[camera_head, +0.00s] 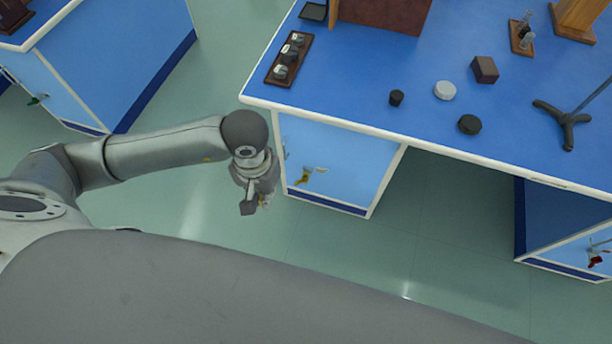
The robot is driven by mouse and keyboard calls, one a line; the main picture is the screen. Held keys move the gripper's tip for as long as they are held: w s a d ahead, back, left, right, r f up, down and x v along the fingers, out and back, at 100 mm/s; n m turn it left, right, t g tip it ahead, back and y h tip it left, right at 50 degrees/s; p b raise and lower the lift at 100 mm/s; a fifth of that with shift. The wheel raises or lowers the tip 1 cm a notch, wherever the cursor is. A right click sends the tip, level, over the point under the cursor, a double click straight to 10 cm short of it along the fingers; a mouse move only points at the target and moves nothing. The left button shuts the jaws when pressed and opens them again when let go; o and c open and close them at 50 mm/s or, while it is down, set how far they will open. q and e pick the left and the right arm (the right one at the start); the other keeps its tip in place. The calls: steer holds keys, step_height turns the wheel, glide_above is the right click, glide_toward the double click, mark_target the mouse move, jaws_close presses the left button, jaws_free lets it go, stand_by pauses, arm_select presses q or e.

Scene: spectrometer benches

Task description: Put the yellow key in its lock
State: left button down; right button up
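A small yellow piece (303,177) shows on the light blue cabinet door (345,165) under the bench, beside a pale metal fitting. At this size I cannot tell whether it is the lock, the key, or both. My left gripper (256,206) points down to the left of that door, apart from it, above the floor. A tiny yellowish spot shows at its fingertips; I cannot make out whether it is the key or whether the fingers are closed. My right gripper is out of view.
The blue bench top (350,85) carries a dark tray (288,60) with several small items, a white disc (445,90), dark blocks and a stand. A green piece (38,98) and a red piece (597,257) show on other cabinet doors. The floor nearby is clear.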

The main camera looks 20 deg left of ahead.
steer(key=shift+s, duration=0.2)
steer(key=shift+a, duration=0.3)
